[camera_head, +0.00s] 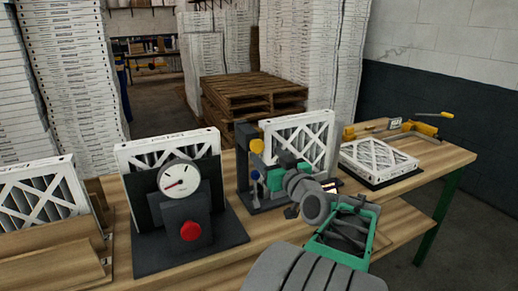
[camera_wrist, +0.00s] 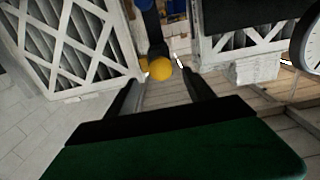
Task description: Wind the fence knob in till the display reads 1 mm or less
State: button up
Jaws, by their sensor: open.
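A yellow round knob (camera_head: 257,145) shows on the dark fixture (camera_head: 243,152) that stands by an upright filter; a small blue part (camera_head: 254,177) sits below it. In the wrist view a yellow ball (camera_wrist: 161,68) at the end of a dark blue rod shows between and beyond my fingertips. I cannot tell which part is the fence knob. My gripper (camera_head: 268,183) is in front of this fixture, open, its fingers (camera_wrist: 163,78) apart with no visible contact.
A dial gauge (camera_head: 179,178) with a red button (camera_head: 190,231) stands left of my gripper. A flat filter (camera_head: 378,158) lies on a dark plate to the right, near a yellow tool (camera_head: 425,128) and a small display (camera_head: 395,123). Pallets (camera_head: 250,92) stand behind the bench.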

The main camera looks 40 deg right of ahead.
aim_at(259, 148)
jog(key=p+x, duration=0.1)
jog(key=x, duration=0.3)
jog(key=shift+w, duration=0.4)
jog(key=shift+c, duration=0.4)
grip_shut()
jog(key=shift+f+m, duration=0.1)
jog(key=shift+m, duration=0.2)
